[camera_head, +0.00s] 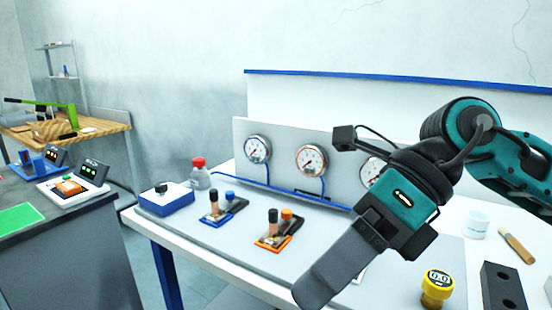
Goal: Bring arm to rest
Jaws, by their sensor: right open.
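My right arm, teal and dark grey, comes in from the right over the white table (215,238). My right gripper (318,288) points down and to the left above the front part of the table. It is open, and I see nothing held in it. Its finger shows from the side, and the gap between the fingers is hidden. My left gripper is not in view.
A panel (240,132) with several gauges stands behind the arm. On the table are a blue box (166,200), a red-capped bottle (199,175), blue and orange holders, a yellow gauge (436,288) and a black block (502,287). A grey bench (75,240) stands left.

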